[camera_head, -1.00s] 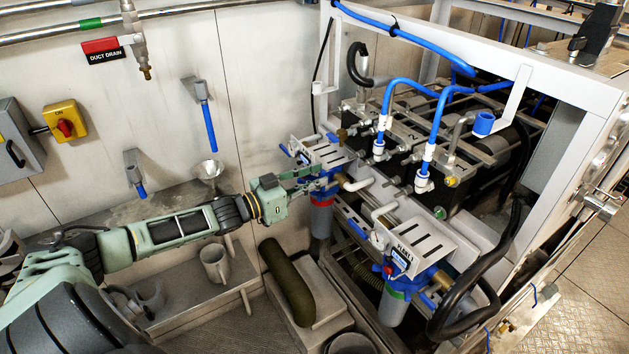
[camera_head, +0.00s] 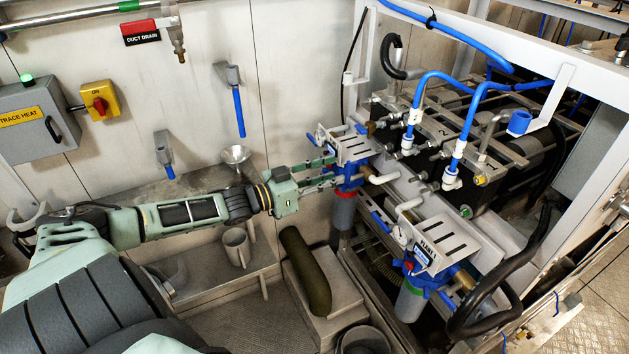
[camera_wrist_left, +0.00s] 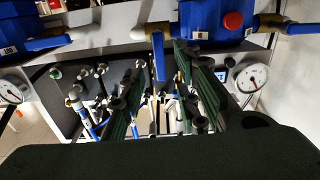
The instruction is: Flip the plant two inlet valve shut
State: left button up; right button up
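The rear filter unit (camera_head: 352,150), a slotted white bracket over blue valve bodies, stands against the wall side of the frame; its label is not readable. The front unit (camera_head: 430,240) is labelled PLANT 1. My left gripper (camera_head: 335,172) reaches the rear unit from the left. In the left wrist view, its two green fingers (camera_wrist_left: 168,90) are apart, and a blue lever handle (camera_wrist_left: 158,57) shows between them. Contact cannot be told. Another blue handle (camera_wrist_left: 48,43) lies to the left and a third (camera_wrist_left: 287,27) to the right. My right gripper is not in view.
Blue hoses (camera_head: 480,95) and black pipes cross the white frame on the right. Pressure gauges (camera_wrist_left: 252,78) flank the fingers.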

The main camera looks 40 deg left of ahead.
pick_arm(q)
jog(key=shift+v, duration=2.25)
